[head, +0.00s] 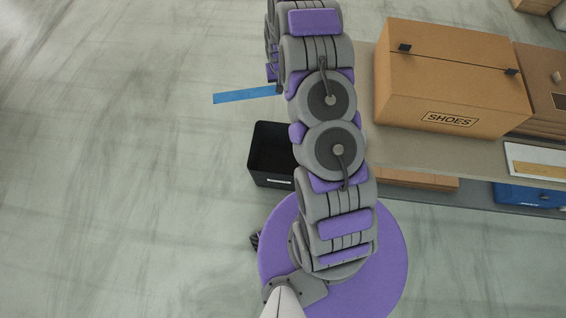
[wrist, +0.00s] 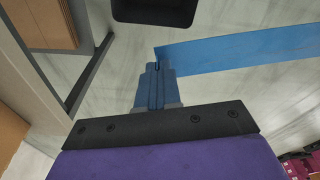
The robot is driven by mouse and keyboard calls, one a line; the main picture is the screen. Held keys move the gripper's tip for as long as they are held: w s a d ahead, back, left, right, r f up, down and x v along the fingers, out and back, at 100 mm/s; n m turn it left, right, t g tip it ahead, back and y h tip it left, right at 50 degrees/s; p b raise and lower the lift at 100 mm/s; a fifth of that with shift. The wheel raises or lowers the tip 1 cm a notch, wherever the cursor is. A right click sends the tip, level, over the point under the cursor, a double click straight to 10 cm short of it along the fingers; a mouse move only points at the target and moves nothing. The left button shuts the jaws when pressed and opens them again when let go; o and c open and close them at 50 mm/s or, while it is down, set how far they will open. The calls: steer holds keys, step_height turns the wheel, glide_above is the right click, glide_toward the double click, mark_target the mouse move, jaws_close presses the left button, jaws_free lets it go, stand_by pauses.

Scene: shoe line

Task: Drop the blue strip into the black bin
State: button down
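The blue strip (head: 246,95) is long and flat. In the head view it sticks out to the left from behind my arm, above the floor. In the wrist view the strip (wrist: 245,50) runs from my gripper's fingertips (wrist: 157,68) to the right edge. The two blue-grey fingers are close together, shut on the strip's end. The black bin (head: 268,181) stands open on the floor, below the strip in the head view and partly behind my arm. The bin also shows at the top of the wrist view (wrist: 153,22), apart from the strip. My gripper is hidden in the head view.
A grey table (head: 438,151) stands on the right, bearing a cardboard SHOES box (head: 450,85) and other boxes. Flat cardboard (head: 415,180) and a blue bin (head: 528,195) sit on its lower shelf. The floor to the left is clear.

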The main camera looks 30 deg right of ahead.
steer(key=s+d+f+m+b, duration=0.1)
steer(key=s+d+f+b, duration=0.1)
steer(key=f, duration=1.1)
steer(key=s+d+f+m+b, duration=0.1)
steer(key=s+d+f, duration=0.3)
steer(key=f, duration=0.9)
steer(key=s+d+f+m+b, duration=0.1)
steer(key=s+d+f+b, duration=0.2)
steer(key=f, duration=1)
steer(key=shift+s+d+f+b, duration=0.2)
steer(key=shift+d+b, duration=0.3)
steer(key=shift+d, duration=0.4)
steer(key=c, duration=1.3)
jaws_free()
steer(key=shift+a+r, duration=0.15)
steer(key=shift+a, duration=0.1)
steer(key=shift+o, duration=0.2)
steer(key=shift+d, duration=0.1)
step_height(320, 180, up, 17)
steer(key=s+a+p, duration=0.1)
steer(key=p, duration=0.4)
steer(key=shift+s+a+p, duration=0.15)
steer(key=shift+s+p, duration=0.15)
steer(key=shift+s, duration=0.05)
